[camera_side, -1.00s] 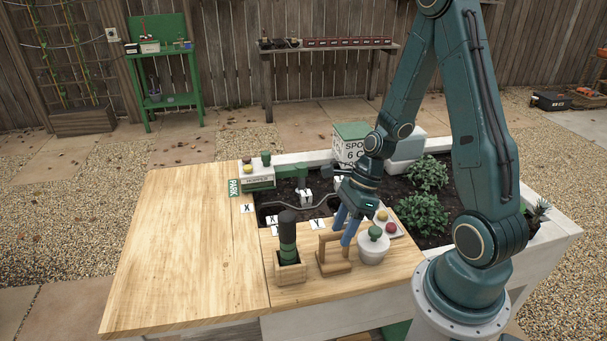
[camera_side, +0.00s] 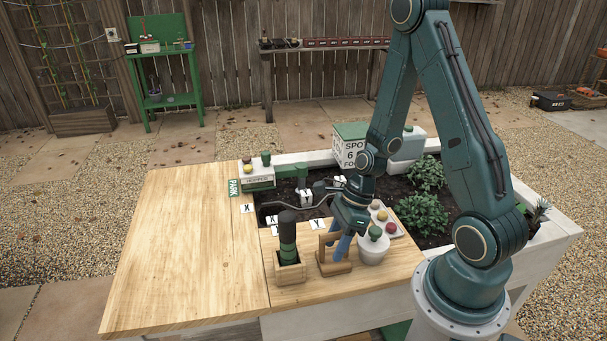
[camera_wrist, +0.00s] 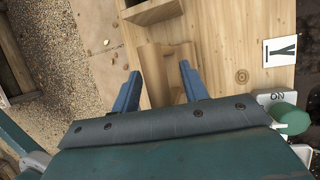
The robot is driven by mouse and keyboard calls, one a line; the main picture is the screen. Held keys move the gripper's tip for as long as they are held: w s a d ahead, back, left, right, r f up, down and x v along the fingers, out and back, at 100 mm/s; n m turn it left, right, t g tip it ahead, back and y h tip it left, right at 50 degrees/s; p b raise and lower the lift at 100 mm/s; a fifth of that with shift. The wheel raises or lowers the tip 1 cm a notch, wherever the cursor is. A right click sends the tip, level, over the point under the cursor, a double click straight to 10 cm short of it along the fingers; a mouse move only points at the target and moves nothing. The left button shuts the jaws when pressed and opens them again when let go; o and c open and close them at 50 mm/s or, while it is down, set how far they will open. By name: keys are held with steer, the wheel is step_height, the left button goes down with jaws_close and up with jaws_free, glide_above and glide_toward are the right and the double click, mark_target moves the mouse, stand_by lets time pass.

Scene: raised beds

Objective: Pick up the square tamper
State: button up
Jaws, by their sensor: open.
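The square tamper (camera_side: 335,268), a wooden piece with a flat base and an upright frame-like handle, stands on the front of the wooden bench. My gripper (camera_side: 341,247) is open, its blue fingers pointing down at the tamper's handle. In the wrist view, the tamper (camera_wrist: 152,62) lies between and just beyond the two spread fingers (camera_wrist: 160,84). The fingers partly cover the tamper in the side view. I cannot tell whether they touch it.
A dark-and-green handled tool (camera_side: 288,237) stands in a wooden holder (camera_side: 290,272) left of the tamper. The left bench (camera_side: 190,250) is clear.

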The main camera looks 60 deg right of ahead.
steer(key=shift+c, duration=0.4)
jaws_close()
steer(key=shift+r, duration=0.15)
step_height(320, 180, up, 20)
stand_by(0.8)
stand_by(0.4)
